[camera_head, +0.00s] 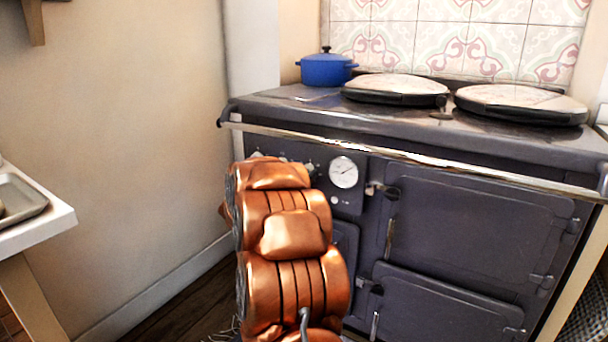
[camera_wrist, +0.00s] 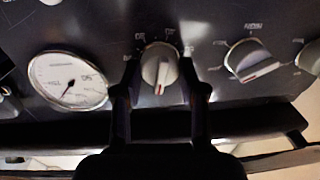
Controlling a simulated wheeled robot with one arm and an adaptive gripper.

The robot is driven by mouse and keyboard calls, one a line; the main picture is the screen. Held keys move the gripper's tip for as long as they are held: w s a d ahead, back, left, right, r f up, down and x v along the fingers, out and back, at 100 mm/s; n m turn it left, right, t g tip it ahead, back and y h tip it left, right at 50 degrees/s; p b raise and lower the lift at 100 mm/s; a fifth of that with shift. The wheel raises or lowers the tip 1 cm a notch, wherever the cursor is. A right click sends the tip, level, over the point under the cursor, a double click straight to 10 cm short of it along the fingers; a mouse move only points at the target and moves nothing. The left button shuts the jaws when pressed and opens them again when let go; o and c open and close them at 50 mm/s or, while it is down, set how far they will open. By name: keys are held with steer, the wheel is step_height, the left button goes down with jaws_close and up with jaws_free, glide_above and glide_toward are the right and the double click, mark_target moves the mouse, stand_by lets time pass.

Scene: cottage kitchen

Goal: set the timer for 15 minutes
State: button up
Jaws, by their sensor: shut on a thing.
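My gripper (camera_wrist: 159,72) is shut on a round light-grey knob (camera_wrist: 161,60) on the dark stove panel, one finger on each side of it. The knob has a red mark at its lower end in the wrist view, with small lettering around it, too blurred to read. I cannot tell from the lettering whether this knob is the timer. A second knob (camera_wrist: 248,60) with a red mark sits to its right, and a third (camera_wrist: 310,58) is cut off at the edge. In the head view my copper-coloured arm hides the gripper and the held knob.
A white round gauge (camera_head: 343,172) is on the panel; it also shows left of the gripper in the wrist view (camera_wrist: 70,80). A metal rail (camera_head: 430,160) runs along the stove front. A blue pot (camera_head: 325,70) and two round lids (camera_head: 395,86) are on top. A counter (camera_head: 40,232) stands left.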

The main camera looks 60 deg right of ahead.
steer(key=m+g+b, duration=0.1)
steer(key=m+b, duration=0.1)
steer(key=m, duration=1.1)
steer(key=shift+f+b, duration=0.2)
steer(key=shift+b, duration=0.1)
stand_by(0.3)
steer(key=o, duration=1.1)
steer(key=shift+r, duration=0.1)
steer(key=shift+o, duration=0.2)
steer(key=shift+a, duration=0.1)
steer(key=a, duration=1.1)
steer(key=shift+s+a+f, duration=0.35)
